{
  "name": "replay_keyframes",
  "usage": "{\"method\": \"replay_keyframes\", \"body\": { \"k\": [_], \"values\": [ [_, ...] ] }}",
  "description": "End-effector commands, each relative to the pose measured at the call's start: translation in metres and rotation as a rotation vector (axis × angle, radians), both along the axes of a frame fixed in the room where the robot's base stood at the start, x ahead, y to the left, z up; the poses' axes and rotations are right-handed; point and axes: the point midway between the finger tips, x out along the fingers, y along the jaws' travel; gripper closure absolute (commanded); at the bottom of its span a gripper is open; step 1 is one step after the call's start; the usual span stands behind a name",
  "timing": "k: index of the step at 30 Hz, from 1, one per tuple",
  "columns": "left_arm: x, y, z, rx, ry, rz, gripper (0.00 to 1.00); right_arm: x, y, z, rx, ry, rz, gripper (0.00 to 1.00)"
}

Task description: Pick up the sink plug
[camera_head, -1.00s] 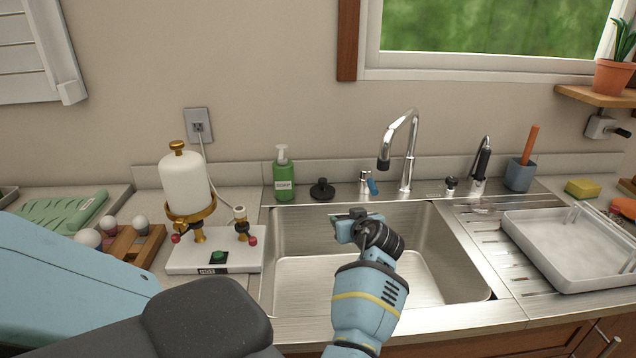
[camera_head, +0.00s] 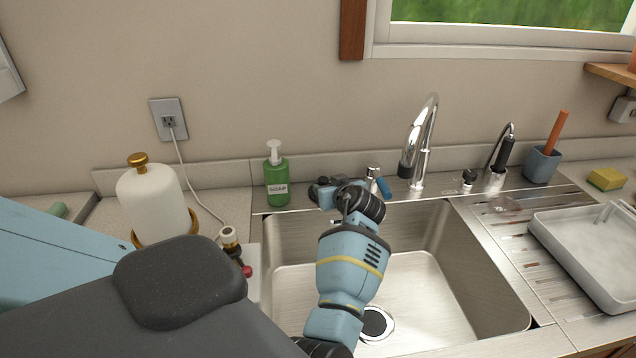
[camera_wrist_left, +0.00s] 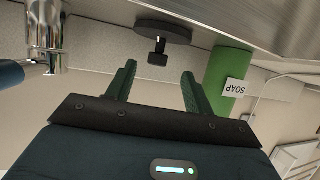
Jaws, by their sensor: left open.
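The sink plug (camera_wrist_left: 163,33) is a black disc with a small knob, resting on the metal rim behind the sink. In the wrist view, which looks upside down, it lies just beyond the fingertips and its knob is about centred between them. My left gripper (camera_wrist_left: 158,72) is open and empty, with its two green fingers apart. In the head view, my left gripper (camera_head: 328,192) is at the back rim of the sink and partly hides the plug. My right gripper is not in view.
A green soap bottle (camera_head: 277,180) stands close left of the plug; its label also shows in the wrist view. A chrome faucet (camera_head: 424,150) rises to the right. The sink basin (camera_head: 430,290) is empty, with an open drain (camera_head: 376,324).

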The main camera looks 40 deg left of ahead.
Motion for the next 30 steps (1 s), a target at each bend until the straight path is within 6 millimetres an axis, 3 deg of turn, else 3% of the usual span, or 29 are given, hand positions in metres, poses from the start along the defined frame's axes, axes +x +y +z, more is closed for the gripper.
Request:
{"method": "replay_keyframes", "body": {
  "k": [12, 26, 30],
  "values": [
    [0.001, 0.002, -0.001, 0.000, 0.001, 0.000, 0.48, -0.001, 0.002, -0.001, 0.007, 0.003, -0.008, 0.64],
    [0.014, 0.025, -0.013, 0.001, 0.001, 0.001, 0.48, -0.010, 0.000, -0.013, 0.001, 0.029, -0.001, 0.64],
    [0.022, 0.039, -0.024, 0.001, 0.005, 0.001, 0.48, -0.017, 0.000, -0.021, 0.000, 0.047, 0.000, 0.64]
  ]
}}
